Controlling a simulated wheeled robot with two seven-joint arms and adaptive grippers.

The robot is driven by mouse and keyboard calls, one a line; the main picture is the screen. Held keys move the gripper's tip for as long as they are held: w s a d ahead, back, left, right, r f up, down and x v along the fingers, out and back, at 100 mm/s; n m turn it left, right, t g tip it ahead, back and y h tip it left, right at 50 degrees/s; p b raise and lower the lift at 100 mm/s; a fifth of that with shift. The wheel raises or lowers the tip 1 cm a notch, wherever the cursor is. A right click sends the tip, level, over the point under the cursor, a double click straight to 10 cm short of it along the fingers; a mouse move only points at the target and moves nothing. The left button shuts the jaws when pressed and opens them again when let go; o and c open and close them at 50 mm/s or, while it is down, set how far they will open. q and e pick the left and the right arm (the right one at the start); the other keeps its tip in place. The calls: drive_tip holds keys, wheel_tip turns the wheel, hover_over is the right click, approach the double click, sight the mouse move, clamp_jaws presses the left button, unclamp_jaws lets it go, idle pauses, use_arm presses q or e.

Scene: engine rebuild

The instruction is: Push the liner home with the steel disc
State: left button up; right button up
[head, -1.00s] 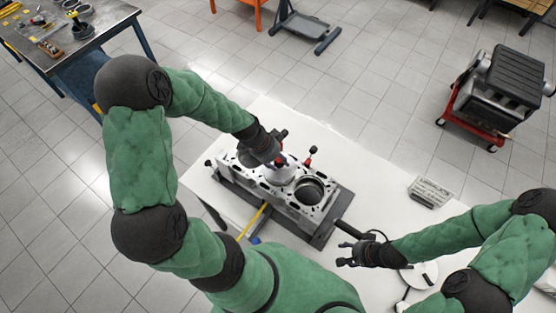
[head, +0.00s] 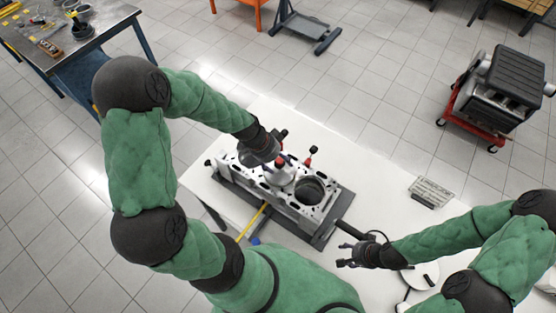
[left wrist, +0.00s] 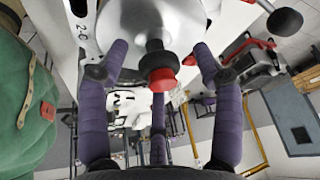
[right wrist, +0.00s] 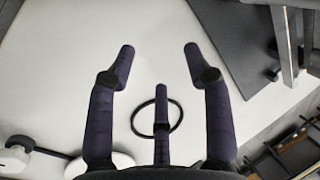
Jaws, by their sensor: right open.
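The engine block (head: 233,176) lies on the bench with a round open bore (head: 310,190) at its right end. The steel disc (head: 283,179) sits over the bore beside it; the liner is hidden or cannot be told apart under it. In the left wrist view the disc (left wrist: 135,22) carries a stem with a red and black knob (left wrist: 160,72). My left gripper (head: 279,158) is over the disc. Its fingers (left wrist: 160,48) are spread around the knob, with gaps visible. My right gripper (head: 345,256) is open and empty above the bench, right of the block (right wrist: 160,48).
The white bench (head: 385,180) has free room behind and right of the block. A dark grey mat (head: 322,238) lies under the block. A small lettered block (head: 431,192) stands at right. A black-handled tool (head: 350,229) lies near my right gripper.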

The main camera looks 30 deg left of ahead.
use_arm(q)
drive_tip(key=v, duration=1.2)
